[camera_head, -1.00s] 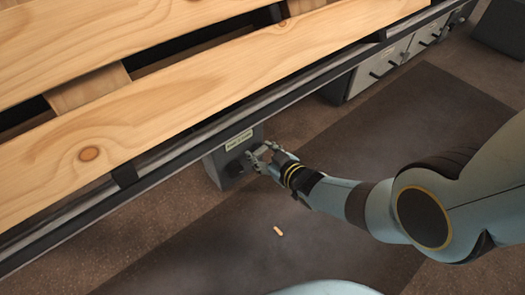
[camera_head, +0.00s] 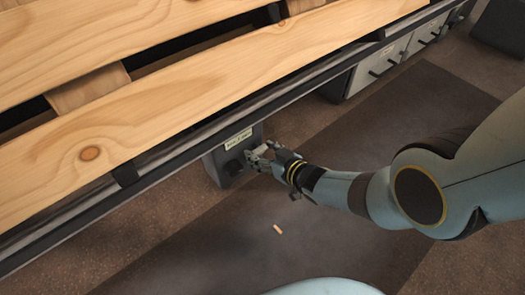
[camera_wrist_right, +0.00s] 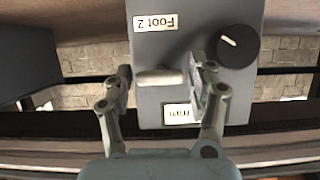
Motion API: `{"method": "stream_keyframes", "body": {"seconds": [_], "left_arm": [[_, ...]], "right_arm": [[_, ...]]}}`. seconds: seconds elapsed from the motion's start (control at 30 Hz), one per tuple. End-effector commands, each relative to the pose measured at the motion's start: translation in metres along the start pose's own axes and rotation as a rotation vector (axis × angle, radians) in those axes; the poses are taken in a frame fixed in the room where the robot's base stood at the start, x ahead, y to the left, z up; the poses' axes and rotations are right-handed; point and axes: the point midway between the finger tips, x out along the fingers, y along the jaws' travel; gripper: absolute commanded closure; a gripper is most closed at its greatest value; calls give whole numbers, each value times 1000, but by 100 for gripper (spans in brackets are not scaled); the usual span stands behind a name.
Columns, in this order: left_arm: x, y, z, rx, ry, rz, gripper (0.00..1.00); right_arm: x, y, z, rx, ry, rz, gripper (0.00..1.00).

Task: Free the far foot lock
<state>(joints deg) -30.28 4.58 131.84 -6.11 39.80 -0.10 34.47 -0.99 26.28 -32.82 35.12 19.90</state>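A grey foot box (camera_head: 224,168) hangs under the near rail of the pallet line, with a pale label on top. In the right wrist view the box (camera_wrist_right: 190,45) carries an upside-down "Foot 2" label, a dark round knob (camera_wrist_right: 238,46) with a white mark, a second label, and a pale horizontal bar (camera_wrist_right: 152,77). My right gripper (camera_head: 258,156) is at the front of this box. In the wrist view its fingers (camera_wrist_right: 161,82) are apart, one on each side of the bar, with a gap at the left finger. Contact at the right finger cannot be told. My left gripper is out of view.
Wooden planks (camera_head: 200,90) lie above the dark rail (camera_head: 300,92). Grey cabinets with black handles (camera_head: 378,70) stand farther right under the rail. A small tan piece (camera_head: 278,229) lies on the dark floor mat (camera_head: 345,235), which is otherwise clear.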

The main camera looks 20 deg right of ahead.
Motion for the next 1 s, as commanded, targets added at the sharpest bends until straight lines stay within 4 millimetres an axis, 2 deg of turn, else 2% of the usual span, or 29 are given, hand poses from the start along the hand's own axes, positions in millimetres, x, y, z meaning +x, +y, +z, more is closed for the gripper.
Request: {"method": "stream_keyframes", "body": {"seconds": [0.1,0.37,0.57,0.73,1.0], "left_arm": [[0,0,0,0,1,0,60],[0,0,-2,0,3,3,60],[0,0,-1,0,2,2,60],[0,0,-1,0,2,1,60],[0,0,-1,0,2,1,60]], "right_arm": [[0,0,-1,-1,1,0,29],[0,0,-1,-2,2,0,29],[-10,0,1,-2,1,-1,29],[-31,0,1,-4,0,1,29],[-82,0,1,-3,-1,1,29]]}}
